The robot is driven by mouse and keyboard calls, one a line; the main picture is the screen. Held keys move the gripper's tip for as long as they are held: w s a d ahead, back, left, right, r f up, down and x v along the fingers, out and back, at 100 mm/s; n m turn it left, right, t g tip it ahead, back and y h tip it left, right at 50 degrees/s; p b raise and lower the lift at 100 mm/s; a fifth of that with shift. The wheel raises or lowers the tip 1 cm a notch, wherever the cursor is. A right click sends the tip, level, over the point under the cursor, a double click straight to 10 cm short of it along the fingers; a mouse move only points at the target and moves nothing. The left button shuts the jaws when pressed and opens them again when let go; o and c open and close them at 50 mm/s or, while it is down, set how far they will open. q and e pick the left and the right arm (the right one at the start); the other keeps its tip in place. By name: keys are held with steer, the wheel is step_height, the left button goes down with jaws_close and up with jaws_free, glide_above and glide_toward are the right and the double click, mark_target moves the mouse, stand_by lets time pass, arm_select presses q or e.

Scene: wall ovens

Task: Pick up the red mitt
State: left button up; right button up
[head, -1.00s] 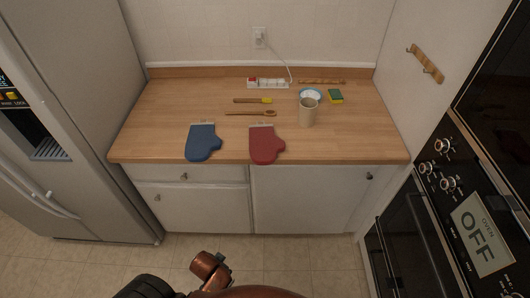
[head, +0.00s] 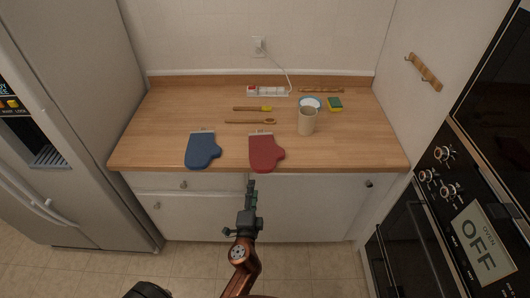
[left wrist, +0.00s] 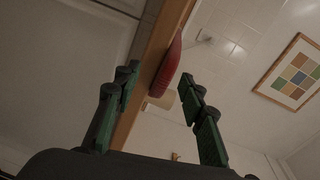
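The red mitt (head: 266,152) lies flat near the front edge of the wooden counter, its fingertip end reaching over the edge. A blue mitt (head: 202,150) lies to its left. My left gripper (head: 251,187) is in front of the counter, just below the red mitt and apart from it. In the left wrist view my left gripper (left wrist: 160,82) is open and empty, with the red mitt (left wrist: 168,68) beyond and between its green fingers. My right gripper is not in view.
Behind the mitts are a beige cup (head: 307,122), a wooden spoon (head: 250,121), a yellow-ended tool (head: 253,108), a sponge (head: 335,104) and a power strip (head: 267,91). The fridge (head: 70,110) is left, the ovens (head: 440,200) right.

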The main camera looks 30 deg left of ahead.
mark_target(269, 172)
arm_select(q)
steer(key=w+d+m, duration=0.1)
steer(key=w+d+m+t+h, duration=0.1)
steer(key=w, duration=0.1)
steer(key=w+d+r, duration=0.1)
steer(key=w, duration=0.1)
steer(key=shift+m, duration=0.4)
steer(key=shift+r+p+x, duration=0.15)
steer(key=shift+p+x, duration=0.2)
steer(key=shift+x, duration=0.95)
steer(key=shift+r+p+x, duration=0.1)
steer(key=shift+p+x, duration=0.2)
steer(key=shift+x, duration=1)
steer(key=shift+d, duration=0.1)
steer(key=shift+c, duration=0.2)
jaws_close()
